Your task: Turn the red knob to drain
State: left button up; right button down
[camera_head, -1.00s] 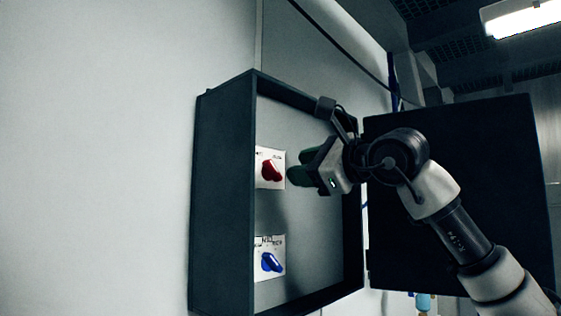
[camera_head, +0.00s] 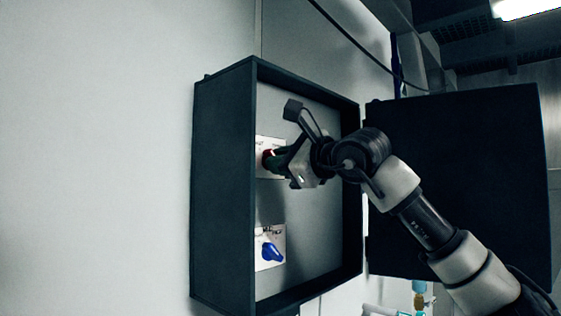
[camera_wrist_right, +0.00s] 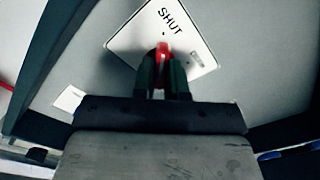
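The red knob (camera_head: 267,159) is on a white plate in the upper part of an open dark wall box, partly hidden by my right gripper (camera_head: 276,161). In the right wrist view the red knob (camera_wrist_right: 162,52) shows between and just beyond the fingertips of my right gripper (camera_wrist_right: 161,68). The fingers are close together at the knob, one on each side of it. The plate (camera_wrist_right: 160,30) reads "SHUT" above the knob and has another mark at its right, too blurred to read. My left gripper is not in view.
A blue knob (camera_head: 272,252) on its own white plate sits below in the same box (camera_head: 222,190). The box's dark door (camera_head: 460,185) stands open at the right, behind my right arm. The box rim surrounds the knobs. Bare wall lies left.

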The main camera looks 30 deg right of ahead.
jog(key=shift+s+r+m+b, duration=0.1)
jog(key=shift+m+b, duration=4.4)
jog(key=shift+m, duration=4.4)
jog(key=c, duration=1.2)
grip_release()
jog(key=shift+o, duration=0.2)
